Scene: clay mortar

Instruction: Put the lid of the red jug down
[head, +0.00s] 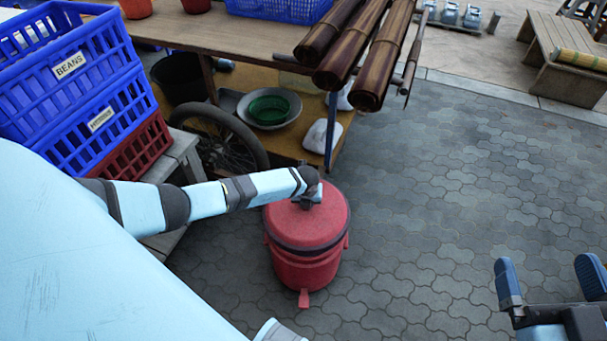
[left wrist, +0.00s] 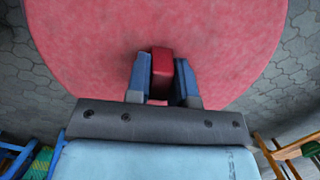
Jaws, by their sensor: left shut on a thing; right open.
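The red jug (head: 305,268) stands on the paved ground, with a small spout or tap at its lower front. Its round red lid (head: 326,213) is on top, with a dark band showing just below its rim. My left gripper (head: 309,199) is at the middle of the lid from above. In the left wrist view, my left gripper (left wrist: 162,78) is shut on the red handle (left wrist: 162,60) of the lid (left wrist: 90,45). Whether the lid rests on the jug or is slightly raised, I cannot tell. My right gripper (head: 548,280) is open and empty at the lower right.
A wooden stall table (head: 210,38) stands behind the jug, with a wheel (head: 215,140) and a green bowl (head: 268,109) below. Blue crates (head: 85,65) stack at left. Bamboo poles (head: 345,50) jut out at the top. The paving (head: 450,190) right of the jug is clear.

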